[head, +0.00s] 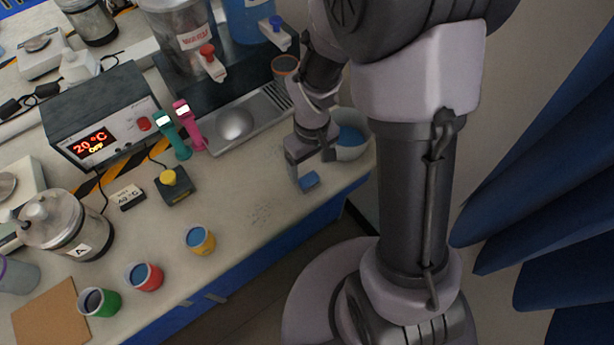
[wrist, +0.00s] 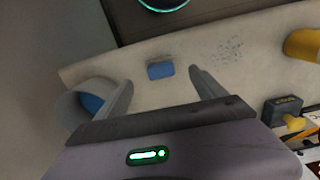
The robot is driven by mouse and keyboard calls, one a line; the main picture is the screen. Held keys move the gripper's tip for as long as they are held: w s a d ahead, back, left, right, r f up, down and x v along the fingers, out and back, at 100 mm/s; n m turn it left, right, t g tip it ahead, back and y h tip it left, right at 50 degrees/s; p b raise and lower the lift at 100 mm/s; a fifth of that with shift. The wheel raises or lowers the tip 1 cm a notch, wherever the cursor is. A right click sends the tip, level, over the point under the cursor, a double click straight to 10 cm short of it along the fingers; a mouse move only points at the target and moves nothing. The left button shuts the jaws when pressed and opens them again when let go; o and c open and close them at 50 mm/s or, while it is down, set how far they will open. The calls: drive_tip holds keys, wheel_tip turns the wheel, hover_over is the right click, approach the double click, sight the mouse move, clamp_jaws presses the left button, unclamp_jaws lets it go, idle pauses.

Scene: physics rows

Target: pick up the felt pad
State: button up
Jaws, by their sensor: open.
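The felt pad, a small blue block (head: 309,181), lies on the bench near its front edge. In the wrist view the blue pad (wrist: 160,70) shows between the lines of the two fingers, at about the level of their tips. My gripper (head: 310,167) is open and empty, with its fingers pointing down close to the pad. In the wrist view my gripper (wrist: 161,78) has a finger on each side of the pad, with a gap on both sides. I cannot tell the exact height of the fingertips over the bench.
A white bowl with blue contents (head: 351,137) stands close beside my gripper. A drip tray (head: 264,115) lies behind it. A yellow cup (head: 200,240), a red cup (head: 145,277) and a yellow-button box (head: 175,186) stand left. The bench between pad and yellow cup is clear.

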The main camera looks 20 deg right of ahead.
sight(311, 181)
wheel_tip(311, 181, down, 9)
drive_tip(key=b, duration=0.3)
drive_tip(key=shift+r+b, duration=0.1)
drive_tip(key=shift+b, duration=0.3)
drive_tip(key=shift+r, duration=0.2)
drive_tip(key=shift+c, duration=0.7)
drive_tip(key=c, duration=1.3)
drive_tip(key=shift+r+p, duration=0.45)
drive_tip(key=r, duration=0.1)
drive_tip(key=r+p, duration=0.1)
drive_tip(key=r, duration=0.1)
drive_tip(key=shift+s+a+p, duration=0.3)
drive_tip(key=shift+a+p, duration=0.05)
drive_tip(key=shift+p, duration=0.05)
drive_tip(key=s+a+r+p, duration=0.1)
drive_tip(key=s+a, duration=0.8)
drive_tip(key=a, duration=0.3)
drive_tip(key=shift+p, duration=0.4)
